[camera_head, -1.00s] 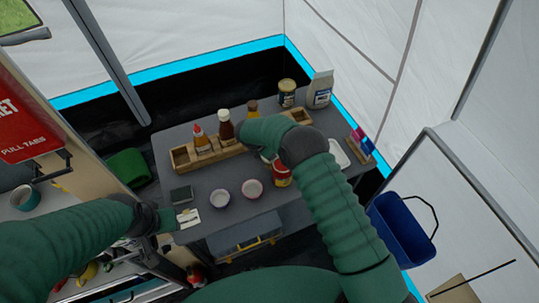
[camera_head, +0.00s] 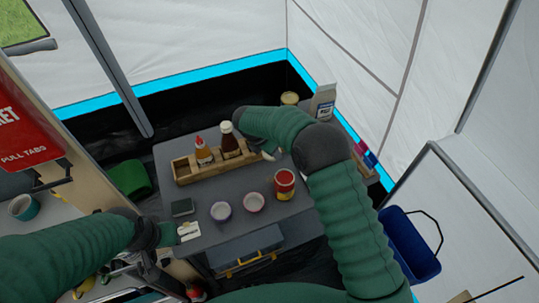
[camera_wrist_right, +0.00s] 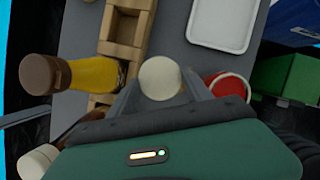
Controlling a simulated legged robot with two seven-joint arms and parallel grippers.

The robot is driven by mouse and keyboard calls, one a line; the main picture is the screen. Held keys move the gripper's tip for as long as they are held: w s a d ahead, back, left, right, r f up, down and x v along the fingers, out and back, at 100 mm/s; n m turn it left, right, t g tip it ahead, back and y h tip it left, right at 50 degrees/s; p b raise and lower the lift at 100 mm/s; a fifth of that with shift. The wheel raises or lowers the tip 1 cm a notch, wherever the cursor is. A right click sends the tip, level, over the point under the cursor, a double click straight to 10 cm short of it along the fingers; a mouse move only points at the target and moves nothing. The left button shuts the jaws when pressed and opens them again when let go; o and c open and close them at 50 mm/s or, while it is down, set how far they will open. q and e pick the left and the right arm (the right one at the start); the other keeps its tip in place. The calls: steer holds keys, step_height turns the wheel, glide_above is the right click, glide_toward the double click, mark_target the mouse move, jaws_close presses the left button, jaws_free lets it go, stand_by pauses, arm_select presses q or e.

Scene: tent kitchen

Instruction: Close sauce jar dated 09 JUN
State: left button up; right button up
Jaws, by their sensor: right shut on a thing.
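A red jar (camera_head: 284,184) with a yellow label stands upright on the grey table (camera_head: 228,180). Its date is not readable. In the right wrist view the red jar (camera_wrist_right: 228,86) is right of the fingers, its rim showing pale. My right gripper (camera_wrist_right: 165,92) is shut on a cream round lid-like piece (camera_wrist_right: 160,78), beside the jar and apart from it. In the head view my right arm hides most of that gripper. My left gripper (camera_head: 170,233) is at the table's front-left edge beside a white card (camera_head: 188,231); its jaws are not clear.
A wooden rack (camera_head: 205,172) holds a red-tipped bottle (camera_head: 203,150) and a dark bottle (camera_head: 229,142). Two small bowls (camera_head: 221,211) (camera_head: 253,202) stand at the front. A white tray (camera_wrist_right: 222,22) is near.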

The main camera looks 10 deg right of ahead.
steer(key=shift+r, duration=0.3)
steer(key=shift+m, duration=0.5)
steer(key=r+p, duration=0.2)
steer(key=r, duration=0.1)
steer(key=r+p, duration=0.1)
steer(key=r, duration=0.1)
steer(key=shift+s+d, duration=0.3)
steer(key=shift+s+d+r+m+g, duration=0.2)
steer(key=shift+s+m+g, duration=0.05)
steer(key=shift+s+m, duration=0.15)
steer(key=shift+s+d+r+m+g, duration=0.15)
steer(key=shift+s+d+m+g, duration=0.1)
steer(key=shift+m, duration=0.15)
steer(key=s+d+m+g+y+b, duration=0.1)
steer(key=s+d+m+g+y, duration=0.1)
steer(key=s+m, duration=0.7)
steer(key=s+d+f+m+g+y+b, duration=0.1)
steer(key=s+d+m+g, duration=0.3)
steer(key=s+m, duration=0.6)
steer(key=m+b, duration=0.1)
steer(key=m, duration=0.2)
steer(key=shift+m+y, duration=0.4)
steer(key=shift+a+f, duration=0.1)
